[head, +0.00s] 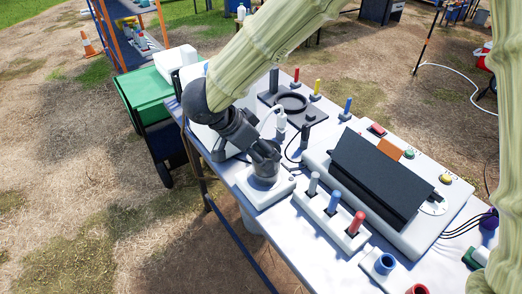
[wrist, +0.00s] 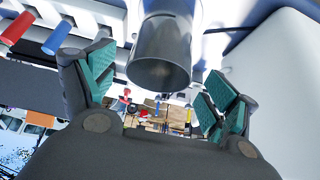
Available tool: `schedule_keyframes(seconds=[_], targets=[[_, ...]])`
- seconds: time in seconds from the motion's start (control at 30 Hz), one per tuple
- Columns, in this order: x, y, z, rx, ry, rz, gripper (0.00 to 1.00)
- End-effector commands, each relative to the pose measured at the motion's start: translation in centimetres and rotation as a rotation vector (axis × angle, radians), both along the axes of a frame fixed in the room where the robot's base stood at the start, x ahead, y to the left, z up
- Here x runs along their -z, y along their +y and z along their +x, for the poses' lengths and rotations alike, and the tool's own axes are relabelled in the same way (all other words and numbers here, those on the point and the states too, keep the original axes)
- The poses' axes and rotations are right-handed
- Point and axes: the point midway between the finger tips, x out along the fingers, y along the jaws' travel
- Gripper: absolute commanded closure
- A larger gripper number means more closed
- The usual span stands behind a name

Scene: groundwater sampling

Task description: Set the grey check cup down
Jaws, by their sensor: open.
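The grey check cup (head: 264,171) stands on a small white block (head: 283,189) near the table's front-left edge, mostly covered by my gripper from above in the head view. My gripper (head: 262,155) points down at it. In the wrist view the cup (wrist: 160,58) is a dark grey, glossy cylinder between the two green-padded fingers. My gripper (wrist: 158,70) is open there, with a visible gap between the cup and each finger. The cup's far end is against a white surface.
A white rack with grey, blue and red handles (head: 334,206) stands just right of the block. Beyond it is a white instrument with a black sloped panel (head: 376,178). A dark plate with a ring (head: 292,103) lies behind. A green bin (head: 146,98) stands left of the table.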

Motion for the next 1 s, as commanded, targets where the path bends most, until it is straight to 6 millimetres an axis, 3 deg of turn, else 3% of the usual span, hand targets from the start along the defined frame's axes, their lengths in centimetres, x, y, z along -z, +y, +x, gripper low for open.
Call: schedule_keyframes(seconds=[0.53,1.0], targets=[[-7.7,4.1,-2.9,-0.001,-0.002,0.0,0.13],[-9.0,4.7,-3.4,0.0,-0.001,-0.001,0.13]])
